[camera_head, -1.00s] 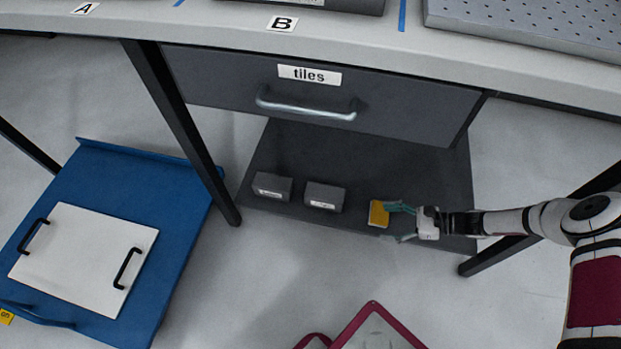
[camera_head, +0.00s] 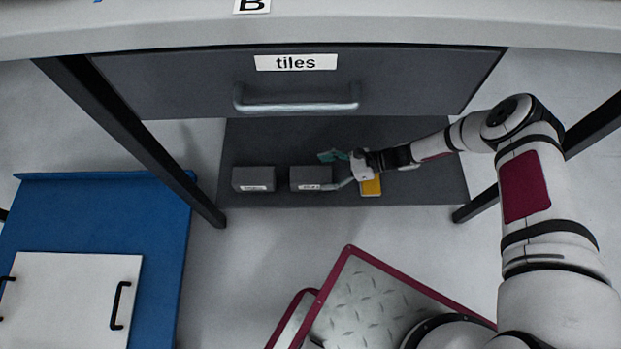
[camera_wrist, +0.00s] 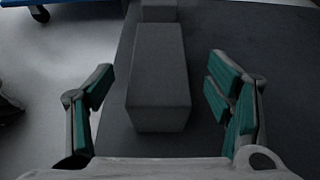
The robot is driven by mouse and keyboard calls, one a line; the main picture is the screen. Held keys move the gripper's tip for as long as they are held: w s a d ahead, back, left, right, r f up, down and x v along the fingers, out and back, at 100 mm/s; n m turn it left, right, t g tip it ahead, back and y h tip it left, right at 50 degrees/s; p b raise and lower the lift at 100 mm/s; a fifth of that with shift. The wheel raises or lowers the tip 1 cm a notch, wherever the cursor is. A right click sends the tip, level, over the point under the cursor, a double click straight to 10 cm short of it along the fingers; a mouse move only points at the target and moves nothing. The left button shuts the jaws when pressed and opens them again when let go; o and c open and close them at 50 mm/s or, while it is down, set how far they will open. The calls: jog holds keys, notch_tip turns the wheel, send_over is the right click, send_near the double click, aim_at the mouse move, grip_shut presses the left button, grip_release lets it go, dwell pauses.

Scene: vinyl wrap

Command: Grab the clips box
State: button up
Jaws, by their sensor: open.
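Two small dark grey boxes with white labels stand side by side on the dark lower shelf (camera_head: 400,135) under the drawer: a left one (camera_head: 253,179) and a right one (camera_head: 309,177). The labels are too small to read, so I cannot tell which is the clips box. My gripper (camera_head: 328,171) is open with teal pads, at the right end of the right box. In the wrist view the near grey box (camera_wrist: 160,75) appears between the open fingers (camera_wrist: 160,85), apart from both pads. The other box (camera_wrist: 159,11) shows beyond it.
A yellow box (camera_head: 371,185) sits on the shelf under my wrist. The drawer labelled "tiles" (camera_head: 180,85) hangs above. Table legs (camera_head: 130,140) stand either side. A blue platform (camera_head: 110,210) with a white handled panel (camera_head: 70,300) is at left.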

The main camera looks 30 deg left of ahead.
aim_at(317, 174)
jog(key=shift+b+x, duration=1.3)
jog(key=shift+x, duration=1.45)
jog(key=shift+f, duration=0.1)
jog(key=c, duration=1.4)
